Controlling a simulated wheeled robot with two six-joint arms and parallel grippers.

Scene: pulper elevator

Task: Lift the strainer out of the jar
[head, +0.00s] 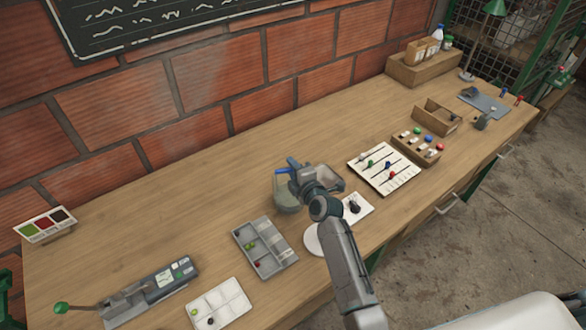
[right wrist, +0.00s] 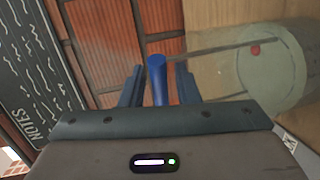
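My right gripper (head: 287,168) is over the left rim of the glass jar (head: 287,197), just right of the middle of the bench. Its two dark fingers (right wrist: 160,85) stand on either side of the strainer's blue handle (right wrist: 157,78), with narrow gaps showing between fingers and handle. The blue handle also shows in the head view (head: 281,171). Thin wires run from the handle across the jar in the right wrist view (right wrist: 270,75). A small red thing shows within the jar. The strainer's bowl is not clear. My left gripper is out of view.
A grey compartment tray (head: 265,247) stands in front of the jar. A brick wall (head: 210,75) rises behind.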

